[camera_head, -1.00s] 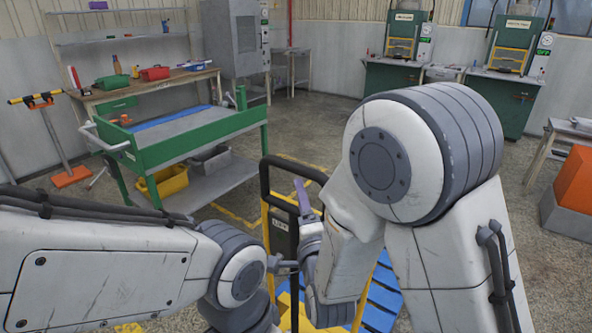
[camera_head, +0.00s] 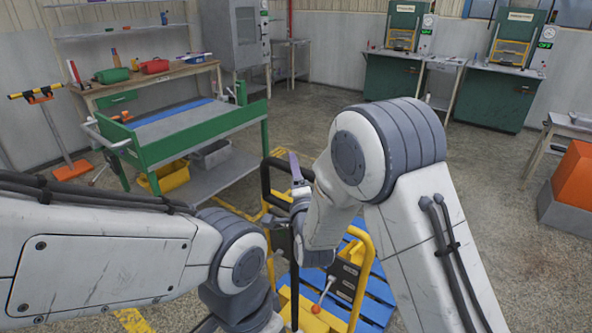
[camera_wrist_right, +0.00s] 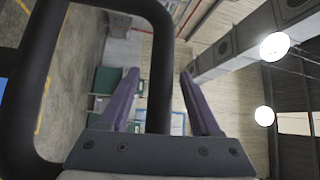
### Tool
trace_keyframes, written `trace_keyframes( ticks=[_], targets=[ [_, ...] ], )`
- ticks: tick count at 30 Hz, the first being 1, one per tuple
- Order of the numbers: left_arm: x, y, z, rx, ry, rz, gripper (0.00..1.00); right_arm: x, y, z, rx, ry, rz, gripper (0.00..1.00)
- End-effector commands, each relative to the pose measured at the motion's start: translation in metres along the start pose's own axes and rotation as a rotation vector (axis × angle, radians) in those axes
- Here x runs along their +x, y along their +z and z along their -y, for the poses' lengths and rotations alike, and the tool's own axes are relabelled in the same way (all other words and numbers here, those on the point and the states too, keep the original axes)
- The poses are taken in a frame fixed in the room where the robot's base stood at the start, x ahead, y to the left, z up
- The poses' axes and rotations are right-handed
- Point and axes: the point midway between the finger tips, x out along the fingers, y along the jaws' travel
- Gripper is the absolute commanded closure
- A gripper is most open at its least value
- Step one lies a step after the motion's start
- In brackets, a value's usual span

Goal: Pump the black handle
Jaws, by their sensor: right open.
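The black handle (camera_head: 266,182) is a looped bar standing upright above a yellow-framed jack (camera_head: 363,270) in the head view. My right gripper (camera_head: 295,168) is at this loop, and its purple finger shows there. In the right wrist view, the open purple fingers of my right gripper (camera_wrist_right: 161,88) lie on either side of one bar of the black handle (camera_wrist_right: 160,60). The bar shows in the gap; whether it touches a finger is unclear. My right arm hides part of the handle in the head view.
A blue pallet (camera_head: 375,300) lies under the jack. A red-knobbed lever (camera_head: 316,309) is low on the jack. A green cart (camera_head: 190,137) with a yellow bin (camera_head: 165,178) stands left of the handle. Open floor lies behind, before the green machines (camera_head: 392,80).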

Motion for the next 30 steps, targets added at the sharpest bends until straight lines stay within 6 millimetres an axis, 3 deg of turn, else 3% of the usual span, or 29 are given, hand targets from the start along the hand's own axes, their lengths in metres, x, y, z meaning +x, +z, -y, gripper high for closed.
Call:
trace_keyframes(
  ticks=[2, 7, 30],
  targets=[
    [0.0001, 0.0000, 0.0000, 0.000, 0.000, 0.000, 0.36, -0.0002, -0.0001, -0.0001, 0.000, 0.000, 0.000, 0.36],
    [0.0001, 0.0000, 0.0000, 0.000, 0.000, 0.000, 0.36, -0.0003, -0.0002, 0.0000, 0.000, 0.000, 0.000, 1.00],
    [0.0001, 0.0000, 0.0000, 0.000, 0.000, 0.000, 0.36, -0.0005, -0.0004, 0.0000, 0.001, 0.001, -0.001, 1.00]
  ],
)
